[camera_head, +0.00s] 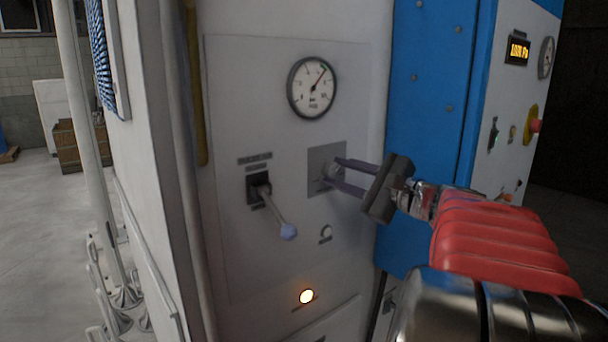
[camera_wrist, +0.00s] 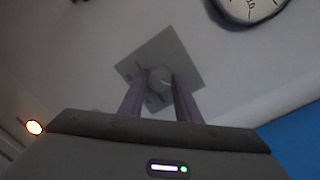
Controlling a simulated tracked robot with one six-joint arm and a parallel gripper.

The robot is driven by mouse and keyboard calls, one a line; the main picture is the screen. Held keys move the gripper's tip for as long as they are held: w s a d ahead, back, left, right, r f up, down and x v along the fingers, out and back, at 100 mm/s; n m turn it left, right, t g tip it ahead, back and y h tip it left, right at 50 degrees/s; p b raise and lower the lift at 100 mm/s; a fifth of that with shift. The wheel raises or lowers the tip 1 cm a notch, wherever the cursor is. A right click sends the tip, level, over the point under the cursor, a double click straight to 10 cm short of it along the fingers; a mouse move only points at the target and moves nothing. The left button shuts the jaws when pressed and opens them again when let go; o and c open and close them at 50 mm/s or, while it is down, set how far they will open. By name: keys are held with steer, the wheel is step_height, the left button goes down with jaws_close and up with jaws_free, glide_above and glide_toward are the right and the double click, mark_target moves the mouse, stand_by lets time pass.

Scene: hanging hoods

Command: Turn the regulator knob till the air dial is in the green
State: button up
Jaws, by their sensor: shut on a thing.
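The regulator knob (camera_wrist: 160,78) is a small round grey knob on a square grey plate (camera_head: 318,158), set in the white panel. My gripper (camera_wrist: 160,85) is shut on the knob, one finger on each side of it. In the head view my gripper (camera_head: 334,172) reaches in from the right, and its fingers hide the knob. The air dial (camera_head: 312,88) is a round white gauge with a dark rim above the plate. Its red needle points to the upper right, by a small green mark near the rim; I cannot tell whether it is inside the green.
A blue cabinet side (camera_head: 428,80) stands close on the right.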

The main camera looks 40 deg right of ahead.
steer(key=shift+f, duration=0.1)
steer(key=o, duration=1.1)
steer(key=shift+c, duration=0.2)
steer(key=s+d, duration=0.1)
steer(key=s, duration=1.2)
steer(key=shift+s+d, duration=0.2)
steer(key=shift+s, duration=0.15)
